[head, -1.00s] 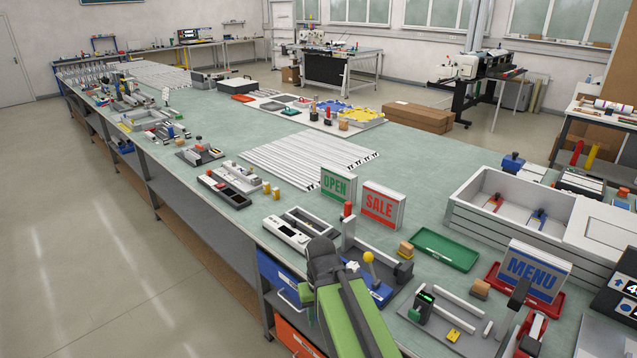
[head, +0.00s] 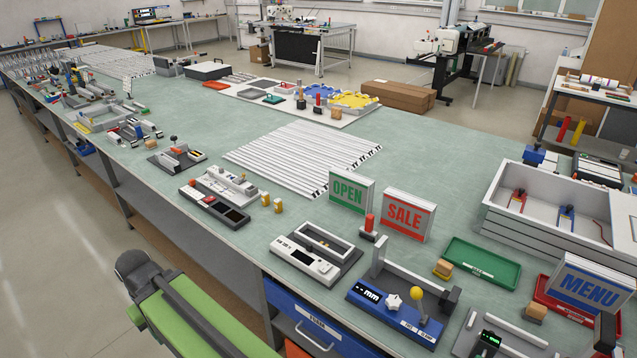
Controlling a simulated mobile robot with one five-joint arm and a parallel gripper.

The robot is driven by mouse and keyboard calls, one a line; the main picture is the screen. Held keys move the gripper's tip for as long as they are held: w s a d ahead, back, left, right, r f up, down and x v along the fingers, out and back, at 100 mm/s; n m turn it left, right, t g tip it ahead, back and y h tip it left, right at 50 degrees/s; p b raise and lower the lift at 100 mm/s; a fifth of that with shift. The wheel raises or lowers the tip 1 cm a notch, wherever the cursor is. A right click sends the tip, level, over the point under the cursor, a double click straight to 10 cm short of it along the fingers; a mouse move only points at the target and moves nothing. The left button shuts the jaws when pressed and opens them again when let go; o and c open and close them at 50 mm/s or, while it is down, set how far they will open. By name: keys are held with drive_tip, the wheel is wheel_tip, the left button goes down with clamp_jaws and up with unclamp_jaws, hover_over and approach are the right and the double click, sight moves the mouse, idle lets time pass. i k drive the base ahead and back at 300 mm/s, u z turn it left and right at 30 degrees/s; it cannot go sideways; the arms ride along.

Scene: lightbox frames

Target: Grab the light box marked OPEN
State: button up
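The light box marked OPEN (head: 351,192) stands upright on the green worktop, right of the middle of the head view. A third one marked MENU (head: 594,286), with blue letters, is farther right near the front. My green arm link with a dark joint shows at the lower left, beyond the bench's front edge. I do not see my gripper's fingertips.
A red-topped peg (head: 369,228) stands in front of the gap between OPEN and SALE. A grey-and-white device (head: 304,262) and a blue-based fixture (head: 390,312) lie nearer the front edge. White strips (head: 300,155) lie behind and left of OPEN. A green tray (head: 482,264) is right.

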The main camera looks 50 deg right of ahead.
sight(354, 192)
drive_tip(key=z, duration=0.1)
drive_tip(key=i, duration=1.05)
drive_tip(key=z, duration=0.35)
drive_tip(key=k, duration=0.8)
drive_tip(key=z, duration=0.2)
drive_tip(key=i, duration=0.8)
drive_tip(key=u, duration=0.05)
